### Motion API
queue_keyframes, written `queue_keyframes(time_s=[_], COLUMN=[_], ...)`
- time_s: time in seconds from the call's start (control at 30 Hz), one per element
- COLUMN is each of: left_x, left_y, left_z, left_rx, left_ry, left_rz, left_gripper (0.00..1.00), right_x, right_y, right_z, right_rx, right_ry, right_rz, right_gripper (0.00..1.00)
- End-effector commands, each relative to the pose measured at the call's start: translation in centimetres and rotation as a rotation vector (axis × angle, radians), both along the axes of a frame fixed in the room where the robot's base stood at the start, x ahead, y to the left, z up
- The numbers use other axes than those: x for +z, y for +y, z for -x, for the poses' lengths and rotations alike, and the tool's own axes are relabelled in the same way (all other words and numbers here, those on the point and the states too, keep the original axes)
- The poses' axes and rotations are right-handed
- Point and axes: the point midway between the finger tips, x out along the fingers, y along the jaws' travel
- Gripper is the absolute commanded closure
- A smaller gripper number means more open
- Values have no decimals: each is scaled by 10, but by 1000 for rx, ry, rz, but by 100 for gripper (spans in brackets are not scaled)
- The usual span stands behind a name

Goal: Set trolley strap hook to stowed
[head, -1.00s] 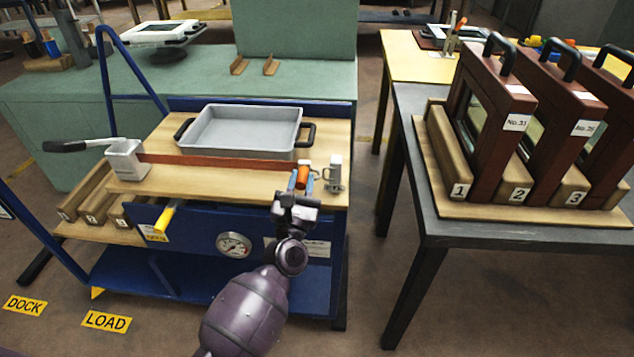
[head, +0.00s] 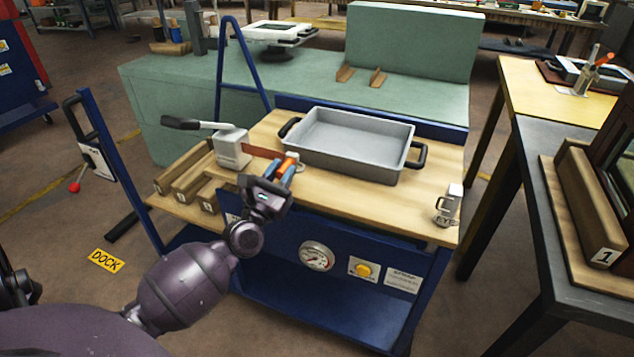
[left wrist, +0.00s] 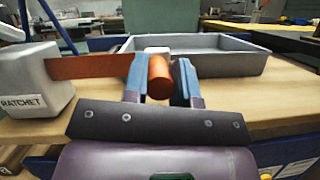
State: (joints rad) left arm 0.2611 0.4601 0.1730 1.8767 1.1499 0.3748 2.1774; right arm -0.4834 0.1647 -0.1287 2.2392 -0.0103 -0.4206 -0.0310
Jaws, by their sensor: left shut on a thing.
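The orange strap hook grip (head: 290,158) is in my left gripper (head: 281,172), above the front of the trolley's wooden top. In the left wrist view the orange cylinder (left wrist: 160,78) stands between the blue fingers of my left gripper (left wrist: 160,82). A short red-orange strap (head: 259,151) runs from the grey ratchet (head: 231,149) to the grip. The strap also shows in the left wrist view (left wrist: 92,67), right of the ratchet (left wrist: 34,84). The metal eye post (head: 447,207) stands apart at the top's right front corner. The hook's metal end is not clear. My right gripper is out of view.
A grey tray (head: 348,167) with black handles sits on the wooden top just behind my left gripper. The ratchet's black-gripped lever (head: 193,124) points left. The blue front panel has a gauge (head: 317,256) and a yellow button (head: 363,270).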

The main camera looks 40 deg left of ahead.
Motion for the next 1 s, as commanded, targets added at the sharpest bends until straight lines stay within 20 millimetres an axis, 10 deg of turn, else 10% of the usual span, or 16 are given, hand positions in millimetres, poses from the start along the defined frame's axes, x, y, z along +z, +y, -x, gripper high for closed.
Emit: queue_keyframes(time_s=[0.33,0.9,0.93,1.0], left_x=[-4,0,0,0], left_y=[60,72,72,71], left_z=[17,20,20,20], left_rx=[1,2,2,2], left_ry=[5,-1,-1,0], left_rz=[-5,-1,-1,0], left_gripper=[100,100,70,59], right_x=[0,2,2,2], right_y=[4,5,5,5], right_z=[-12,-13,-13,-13], right_rx=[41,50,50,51], right_ry=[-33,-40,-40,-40], right_rz=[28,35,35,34], right_gripper=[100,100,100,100])
